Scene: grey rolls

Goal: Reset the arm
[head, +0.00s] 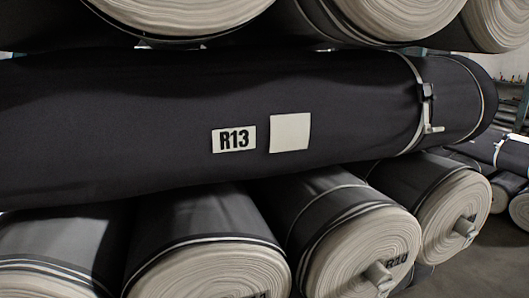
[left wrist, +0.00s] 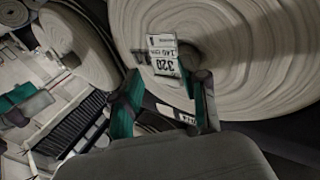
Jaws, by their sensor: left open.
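My left gripper (left wrist: 168,82) shows in the left wrist view, with its two dark and teal fingers spread apart. It is open in front of the pale spiral end of a large roll (left wrist: 245,60). A white printed label (left wrist: 163,56) reading "320" shows just beyond the fingertips, by the roll's dark core. I cannot tell whether a finger touches the label. Neither gripper shows in the head view, and my right gripper is in neither view.
In the head view a dark wrapped roll (head: 330,90) lies across, with an "R13" label (head: 234,139) and a blank white patch (head: 290,132). Several rolls lie above and below it, one marked "R10" (head: 397,261). Open floor (head: 480,262) shows at lower right.

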